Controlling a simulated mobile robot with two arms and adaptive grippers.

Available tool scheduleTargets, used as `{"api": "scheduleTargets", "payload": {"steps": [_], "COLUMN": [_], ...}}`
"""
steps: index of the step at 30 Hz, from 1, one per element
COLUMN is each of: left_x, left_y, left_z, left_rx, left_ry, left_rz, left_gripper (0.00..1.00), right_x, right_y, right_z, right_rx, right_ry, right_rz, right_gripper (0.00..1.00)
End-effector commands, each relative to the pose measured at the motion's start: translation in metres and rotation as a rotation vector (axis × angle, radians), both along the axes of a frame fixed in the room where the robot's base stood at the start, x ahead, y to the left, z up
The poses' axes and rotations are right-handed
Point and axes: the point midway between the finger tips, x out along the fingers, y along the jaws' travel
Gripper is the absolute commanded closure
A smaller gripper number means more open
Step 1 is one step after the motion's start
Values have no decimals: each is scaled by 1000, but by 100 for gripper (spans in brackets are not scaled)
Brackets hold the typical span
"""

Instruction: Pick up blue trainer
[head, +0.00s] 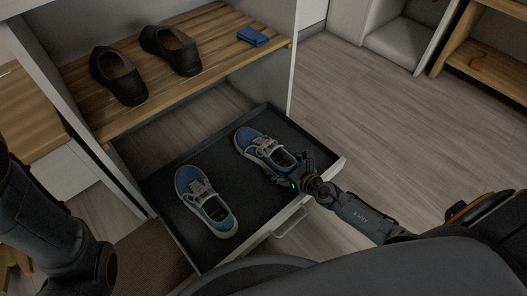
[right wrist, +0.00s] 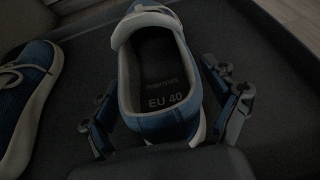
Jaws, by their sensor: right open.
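Two blue trainers with white soles and pale laces lie in an open dark drawer (head: 217,250). The left blue trainer (head: 190,182) lies apart from my grippers; part of it shows at the left edge of the right wrist view (right wrist: 25,100). The right blue trainer (head: 258,143) has its heel toward my right gripper (head: 289,178). In the right wrist view its insole reads EU 40 (right wrist: 163,100). My right gripper's open fingers (right wrist: 168,112) stand on either side of its heel. My left arm shows at the left, but its gripper is out of view.
A wooden shelf (head: 200,75) above the drawer holds a pair of black shoes (head: 118,76) and a small blue box (head: 252,37). The drawer's front edge and handle (head: 290,222) lie near my right arm. Wood floor (head: 385,110) is clear to the right.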

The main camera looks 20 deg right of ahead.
Motion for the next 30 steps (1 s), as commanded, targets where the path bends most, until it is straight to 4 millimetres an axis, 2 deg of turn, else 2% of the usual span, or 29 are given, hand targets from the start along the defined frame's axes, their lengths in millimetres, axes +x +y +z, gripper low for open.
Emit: {"api": "scheduleTargets", "payload": {"steps": [3, 9, 18, 20, 30], "left_x": [0, 0, 0, 0, 0], "left_y": [0, 0, 0, 0, 0], "left_z": [-3, -2, -3, -3, 2], "left_rx": [1, 3, 4, 4, 3], "left_ry": [0, 0, 0, 0, -2], "left_rz": [1, 3, 4, 4, 3], "left_gripper": [81, 81, 81, 81, 81], "right_x": [6, 6, 6, 7, 6], "right_y": [2, 1, 1, 1, 1], "right_z": [-3, -3, -3, -2, 2], "right_rx": [1, 0, 0, 0, -1], "right_ry": [0, 0, 1, -1, 0], "right_rz": [0, 0, 0, -1, -1], "right_gripper": [13, 13, 74, 83, 83]}}
